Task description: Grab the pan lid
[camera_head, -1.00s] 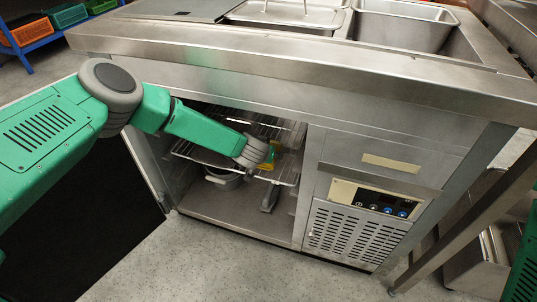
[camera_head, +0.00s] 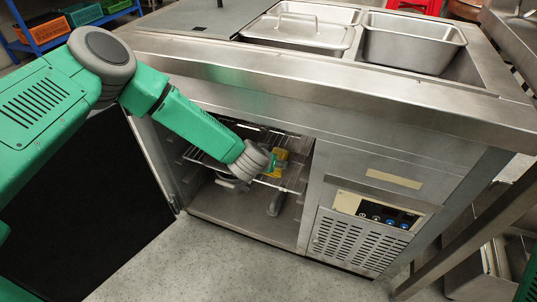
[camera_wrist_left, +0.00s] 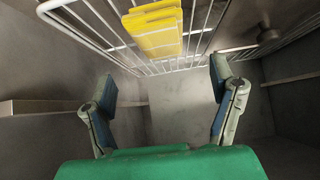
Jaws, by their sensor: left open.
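A rectangular steel pan lid (camera_head: 298,29) with a bar handle lies on a pan in the counter top, near the back. My left gripper (camera_wrist_left: 163,80) is well below it, inside the open cabinet under the counter. Its two fingers are spread wide with nothing between them in the left wrist view. In the head view its wrist hides most of the fingers. A dark knob-like piece (camera_wrist_left: 268,35) shows beyond the rack at the upper right of the left wrist view; I cannot tell what it belongs to. My right gripper is not in view.
A wire rack (camera_wrist_left: 198,45) crosses the cabinet close to the gripper, with a yellow item (camera_wrist_left: 155,30) on it. A grey piece (camera_head: 275,203) stands below the rack. An open steel pan (camera_head: 412,42) is right of the lid. The floor in front is clear.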

